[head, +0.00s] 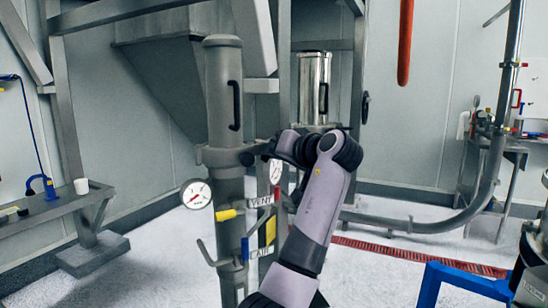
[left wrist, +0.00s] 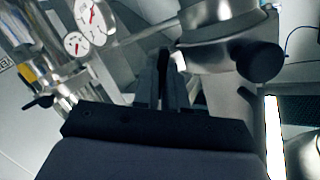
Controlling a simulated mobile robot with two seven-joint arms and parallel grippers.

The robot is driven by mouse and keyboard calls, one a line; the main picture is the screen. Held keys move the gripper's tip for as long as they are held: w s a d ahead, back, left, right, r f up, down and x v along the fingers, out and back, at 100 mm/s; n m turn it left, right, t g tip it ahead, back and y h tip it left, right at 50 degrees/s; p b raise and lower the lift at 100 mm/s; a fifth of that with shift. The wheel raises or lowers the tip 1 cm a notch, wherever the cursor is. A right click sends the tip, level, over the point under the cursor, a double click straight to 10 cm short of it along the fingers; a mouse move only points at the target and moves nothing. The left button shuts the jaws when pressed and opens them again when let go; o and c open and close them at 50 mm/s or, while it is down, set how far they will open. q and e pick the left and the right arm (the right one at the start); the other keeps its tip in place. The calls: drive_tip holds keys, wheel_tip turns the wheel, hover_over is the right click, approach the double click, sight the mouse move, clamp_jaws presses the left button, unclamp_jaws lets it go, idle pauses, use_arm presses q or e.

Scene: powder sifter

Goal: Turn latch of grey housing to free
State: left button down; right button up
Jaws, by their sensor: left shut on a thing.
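The grey housing (head: 220,95) is a tall upright cylinder with a black side handle, left of centre in the head view. A collar (head: 222,156) rings its lower end, with a dark latch (head: 247,158) at its right side. My left gripper (head: 264,150) reaches this side from the right, its fingers at collar height. In the left wrist view my left gripper (left wrist: 168,76) is shut on a dark narrow piece that looks like the latch (left wrist: 163,57); the fingers hide much of it. A round black knob (left wrist: 260,61) sits on the collar beside it. My right gripper is not in view.
A shiny second cylinder (head: 314,86) stands behind. A side bench (head: 60,202) is at left, and a blue frame (head: 462,280) at lower right.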

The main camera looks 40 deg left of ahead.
use_arm(q)
drive_tip(key=shift+n+t+h+b, duration=0.2)
drive_tip(key=shift+n+t+b, duration=0.25)
drive_tip(key=shift+n, duration=0.75)
drive_tip(key=shift+n+t+h+b, duration=0.2)
drive_tip(key=shift+n+t+b, duration=0.25)
drive_tip(key=shift+n, duration=0.75)
drive_tip(key=c, duration=1.2)
unclamp_jaws()
drive_tip(key=b+v, duration=0.1)
drive_tip(key=v, duration=0.6)
drive_tip(key=shift+s+d, duration=0.1)
drive_tip(key=shift+d, duration=0.05)
